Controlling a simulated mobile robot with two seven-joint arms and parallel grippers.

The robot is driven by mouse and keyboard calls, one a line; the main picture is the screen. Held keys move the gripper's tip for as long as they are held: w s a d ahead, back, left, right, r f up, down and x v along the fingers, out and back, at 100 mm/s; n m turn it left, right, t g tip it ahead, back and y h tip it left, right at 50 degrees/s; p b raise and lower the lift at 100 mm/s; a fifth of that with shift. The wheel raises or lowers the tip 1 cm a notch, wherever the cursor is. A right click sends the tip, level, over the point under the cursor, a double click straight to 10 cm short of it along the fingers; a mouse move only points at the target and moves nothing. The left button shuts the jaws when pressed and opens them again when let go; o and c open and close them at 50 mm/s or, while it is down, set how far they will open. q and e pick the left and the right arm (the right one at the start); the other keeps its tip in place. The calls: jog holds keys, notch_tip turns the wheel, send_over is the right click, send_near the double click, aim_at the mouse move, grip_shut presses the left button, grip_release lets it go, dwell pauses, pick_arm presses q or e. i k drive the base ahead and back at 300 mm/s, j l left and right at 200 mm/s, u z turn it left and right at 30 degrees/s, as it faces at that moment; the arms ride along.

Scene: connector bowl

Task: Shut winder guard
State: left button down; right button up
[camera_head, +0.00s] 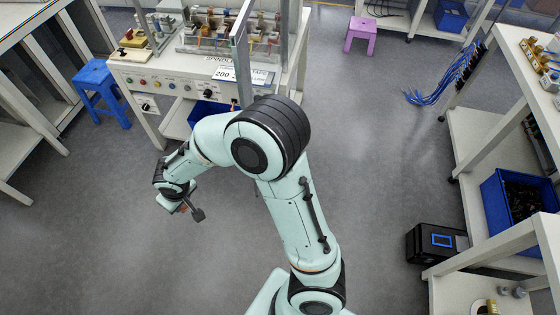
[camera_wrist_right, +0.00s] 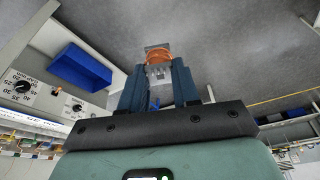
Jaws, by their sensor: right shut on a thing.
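The winder (camera_head: 215,35) stands on a white bench at the top of the head view, with several spindles and orange parts along it. A grey-framed panel (camera_head: 241,60), which looks like its guard, stands upright at its front right. I cannot tell the panel's exact angle. My right gripper (camera_head: 186,207) is in front of and below the bench, apart from the panel. In the right wrist view my right gripper (camera_wrist_right: 158,78) is shut on an orange-and-metal piece (camera_wrist_right: 158,54). My left gripper is not in view.
The bench front (camera_head: 165,85) carries buttons and a dial. A blue stool (camera_head: 95,78) stands left of it and a pink stool (camera_head: 361,30) beyond at right. Shelves with a blue bin (camera_head: 500,205) and a black case (camera_head: 428,241) line the right. The middle floor is clear.

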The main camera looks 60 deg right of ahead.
aim_at(239, 40)
jog(key=k+z, duration=0.25)
jog(key=z, duration=0.25)
jog(key=k+l+z, duration=0.1)
jog(key=z, duration=0.35)
jog(key=k, duration=0.1)
